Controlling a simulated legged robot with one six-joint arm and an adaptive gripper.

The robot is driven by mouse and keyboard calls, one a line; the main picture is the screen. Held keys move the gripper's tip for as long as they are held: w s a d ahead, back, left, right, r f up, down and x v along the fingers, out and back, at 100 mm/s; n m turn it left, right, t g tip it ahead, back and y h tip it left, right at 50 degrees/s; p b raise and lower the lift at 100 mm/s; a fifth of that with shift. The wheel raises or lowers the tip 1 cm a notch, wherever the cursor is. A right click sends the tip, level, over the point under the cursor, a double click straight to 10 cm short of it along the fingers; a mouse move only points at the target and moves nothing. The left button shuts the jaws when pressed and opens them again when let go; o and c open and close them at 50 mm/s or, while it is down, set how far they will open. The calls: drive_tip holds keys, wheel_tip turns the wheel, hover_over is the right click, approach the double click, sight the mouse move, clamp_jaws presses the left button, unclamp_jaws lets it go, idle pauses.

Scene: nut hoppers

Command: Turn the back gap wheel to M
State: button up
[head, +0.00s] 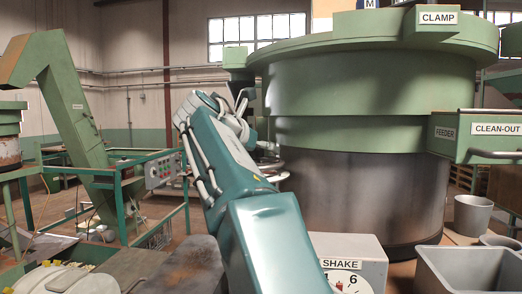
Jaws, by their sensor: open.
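My arm reaches up and forward from the bottom middle, and my gripper (243,103) is at its far end, small and partly covered by the wrist. It is open, with nothing seen between its fingers, in front of the left side of the big green bowl. A curved bare-metal piece (272,168) shows beside my arm at the bowl's lower left; I cannot tell if it is part of a wheel. No back gap wheel can be clearly made out.
The green bowl feeder (365,95) fills the right. A SHAKE dial box (350,262), a grey bin (470,270) and a CLEAN-OUT drawer (480,140) are near its front. A control box (162,170) on green rails and a conveyor (70,110) stand left.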

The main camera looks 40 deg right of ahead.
drive_tip(key=a, duration=0.3)
drive_tip(key=shift+r, duration=0.2)
drive_tip(key=shift+a, duration=0.2)
drive_tip(key=c, duration=0.4)
drive_tip(key=shift+d, duration=0.2)
drive_tip(key=c, duration=0.5)
drive_tip(key=shift+d, duration=0.4)
drive_tip(key=shift+c, duration=1.1)
drive_tip(key=shift+d+f, duration=0.2)
drive_tip(key=shift+d, duration=0.2)
drive_tip(key=shift+c, duration=0.2)
drive_tip(key=shift+a, duration=0.15)
drive_tip(key=o, duration=1.2)
drive_tip(key=shift+w+a, duration=0.1)
drive_tip(key=shift+a, duration=0.05)
drive_tip(key=shift+c, duration=0.2)
drive_tip(key=shift+a, duration=0.1)
